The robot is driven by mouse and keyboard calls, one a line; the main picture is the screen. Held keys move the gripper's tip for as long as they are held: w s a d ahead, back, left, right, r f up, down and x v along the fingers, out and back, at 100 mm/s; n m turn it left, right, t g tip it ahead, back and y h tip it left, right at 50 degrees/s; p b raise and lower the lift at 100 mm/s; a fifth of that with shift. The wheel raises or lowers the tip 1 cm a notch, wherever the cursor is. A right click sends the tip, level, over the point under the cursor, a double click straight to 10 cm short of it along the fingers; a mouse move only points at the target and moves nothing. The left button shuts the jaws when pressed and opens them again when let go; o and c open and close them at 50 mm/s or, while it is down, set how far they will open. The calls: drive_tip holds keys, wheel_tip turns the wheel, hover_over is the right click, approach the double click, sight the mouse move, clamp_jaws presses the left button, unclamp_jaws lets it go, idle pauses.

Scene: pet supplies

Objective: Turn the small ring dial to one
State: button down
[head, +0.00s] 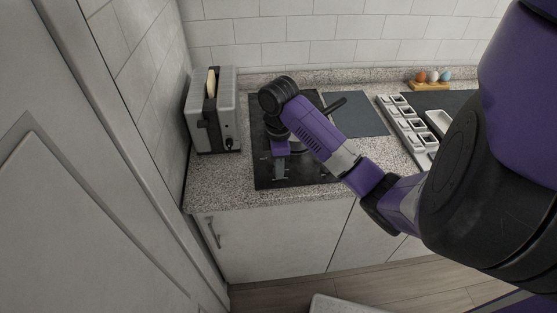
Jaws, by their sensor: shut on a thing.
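The black cooktop (262,165) lies on the speckled counter, with small pale markings near its front edge. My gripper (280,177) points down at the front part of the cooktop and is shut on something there. That spot fits the small ring dial, but the gripper covers it, so its outline and setting cannot be read. My purple forearm crosses above the cooktop from the right. A dark pan or pot handle (333,106) sticks out to the right behind the arm; its body is mostly hidden.
A grey toaster (222,92) with bread in its slot stands left of the cooktop. A dark mat (358,118), a compartmented white tray (401,119) and a wooden egg holder (430,86) lie to the right. A tiled wall closes the back.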

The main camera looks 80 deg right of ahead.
drive_tip(key=m+p, duration=0.3)
drive_tip(key=m, duration=0.1)
drive_tip(key=shift+r+m, duration=0.1)
drive_tip(key=shift+m, duration=0.2)
idle(0.3)
drive_tip(key=c, duration=1)
unclamp_jaws()
drive_tip(key=shift+c, duration=0.2)
